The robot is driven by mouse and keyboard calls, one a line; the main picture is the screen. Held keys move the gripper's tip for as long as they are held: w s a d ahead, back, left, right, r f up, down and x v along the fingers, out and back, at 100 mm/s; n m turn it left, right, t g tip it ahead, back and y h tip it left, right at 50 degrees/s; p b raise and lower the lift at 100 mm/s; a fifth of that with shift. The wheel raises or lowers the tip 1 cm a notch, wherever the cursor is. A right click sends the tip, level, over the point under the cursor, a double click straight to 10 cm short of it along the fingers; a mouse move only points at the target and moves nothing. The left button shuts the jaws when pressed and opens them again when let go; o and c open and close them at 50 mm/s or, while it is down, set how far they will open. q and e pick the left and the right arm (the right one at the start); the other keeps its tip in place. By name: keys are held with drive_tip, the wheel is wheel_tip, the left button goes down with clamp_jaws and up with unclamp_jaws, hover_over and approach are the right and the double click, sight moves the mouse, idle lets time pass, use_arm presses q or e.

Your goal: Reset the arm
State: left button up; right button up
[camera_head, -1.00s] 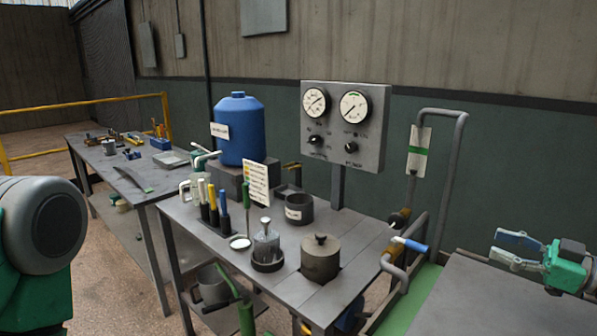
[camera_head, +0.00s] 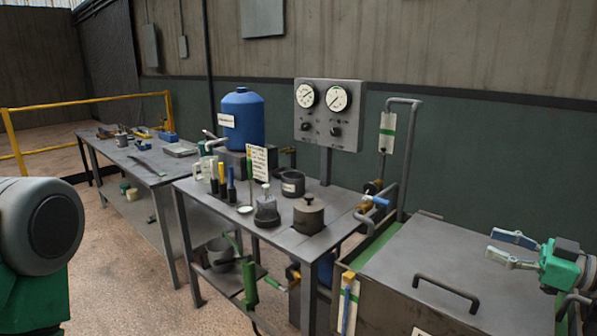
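My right gripper (camera_head: 514,249) is at the right edge, over the grey lidded box (camera_head: 440,258). Its two fingers are spread apart and point left, with nothing between them. My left arm (camera_head: 40,240) shows at the left edge as a grey and green link. My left gripper is out of view.
A grey table (camera_head: 265,228) holds a lidded pot (camera_head: 308,216), a blue tank (camera_head: 238,120) and several screwdrivers. A gauge panel (camera_head: 328,115) stands behind it. The box lid has a handle (camera_head: 446,293). Another workbench (camera_head: 130,160) stands at the left, by a yellow rail (camera_head: 80,104).

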drive_tip(key=s+a+f+m+g+h+b, duration=0.1)
drive_tip(key=s+a+f+m+h+b, duration=0.2)
drive_tip(key=f, duration=0.6)
drive_tip(key=s+a+f+m+g+h+b, duration=0.1)
drive_tip(key=a+f+m+g+h, duration=0.1)
drive_tip(key=a+f, duration=0.5)
drive_tip(key=s+a+f+m+g+h+b, duration=0.1)
drive_tip(key=s+a+f+m+h+b, duration=0.15)
drive_tip(key=f, duration=0.75)
use_arm(q)
wheel_tip(320, 180, down, 10)
drive_tip(key=b, duration=0.3)
use_arm(e)
drive_tip(key=s+a+f+m+g+h, duration=0.1)
drive_tip(key=s+f+g, duration=0.1)
drive_tip(key=s+f, duration=0.3)
drive_tip(key=s+a+f+m+g+h, duration=0.1)
drive_tip(key=s+f, duration=0.4)
drive_tip(key=s, duration=0.7)
drive_tip(key=s+a+f+m+g+h, duration=0.1)
drive_tip(key=s+f+g+h, duration=0.2)
drive_tip(key=s+f+g, duration=0.2)
drive_tip(key=s+f, duration=0.1)
drive_tip(key=s, duration=0.2)
drive_tip(key=shift+s, duration=0.35)
drive_tip(key=shift+w, duration=0.15)
use_arm(q)
drive_tip(key=shift+w, duration=0.1)
